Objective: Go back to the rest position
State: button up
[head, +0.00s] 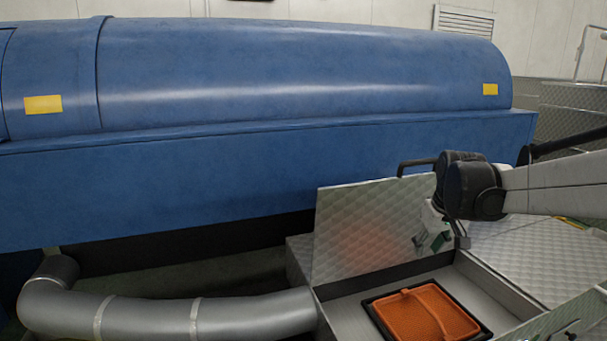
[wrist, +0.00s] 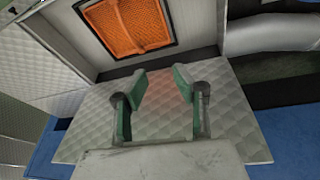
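My gripper (wrist: 157,88) shows in the wrist view with its two green-padded fingers spread apart and nothing between them. Beyond the fingers lies a quilted metal panel (wrist: 90,125). In the head view my arm reaches in from the right, and my gripper (head: 436,240) points down in front of the raised quilted panel (head: 355,225), beside the open metal box. The fingers are small and partly hidden there by my wrist.
The metal box (head: 352,312) holds an orange mesh screen (head: 425,312) in a dark frame. A black handle (head: 415,163) stands at the panel's top. A long blue machine (head: 250,75) fills the back. A grey pipe (head: 245,315) runs along the lower left.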

jog(key=s+a+r+t+p, duration=0.1)
jog(key=s+a, duration=0.2)
jog(key=s, duration=0.6)
jog(key=s+a+r+m+t+p, duration=0.1)
jog(key=s+a+r+p, duration=0.1)
jog(key=s, duration=0.7)
jog(key=s+a+r+m+t+p, duration=0.1)
jog(key=s+a+r+p, duration=0.1)
jog(key=s+a, duration=0.3)
jog(key=s, duration=0.4)
jog(key=shift+s, duration=0.35)
jog(key=shift+a, duration=0.1)
